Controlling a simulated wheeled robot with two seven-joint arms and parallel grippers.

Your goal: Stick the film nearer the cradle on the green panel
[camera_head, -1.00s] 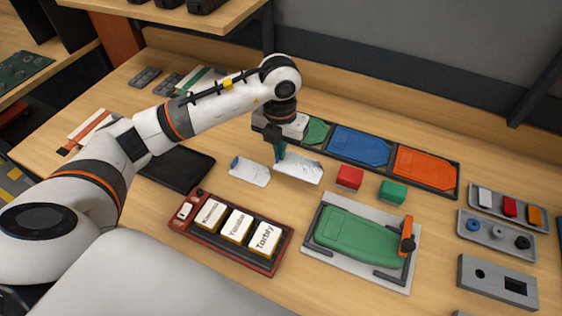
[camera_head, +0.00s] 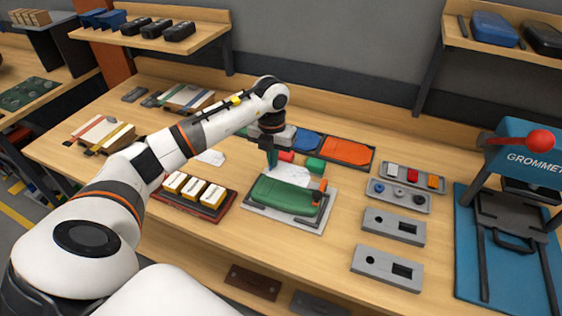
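The cradle (camera_head: 322,213) is a light grey plate with dark corner rails and an orange clamp (camera_head: 319,188) at its right. The green panel (camera_head: 283,195) lies in it. A white film (camera_head: 291,174) hangs from my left gripper (camera_head: 272,164), whose teal fingers look shut on its left part. The film is just behind the panel and seems to overlap its back edge; whether it touches the panel I cannot tell. A second white film (camera_head: 211,157) lies on the table to the left, partly behind my arm. My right gripper is not in view.
A red block (camera_head: 286,156) and a green block (camera_head: 315,165) stand close behind the film. A dark rack with blue and orange panels (camera_head: 347,151) lies farther back. A red tray (camera_head: 216,211) with labelled boxes is left of the cradle. Grey trays and a blue grommet press stand right.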

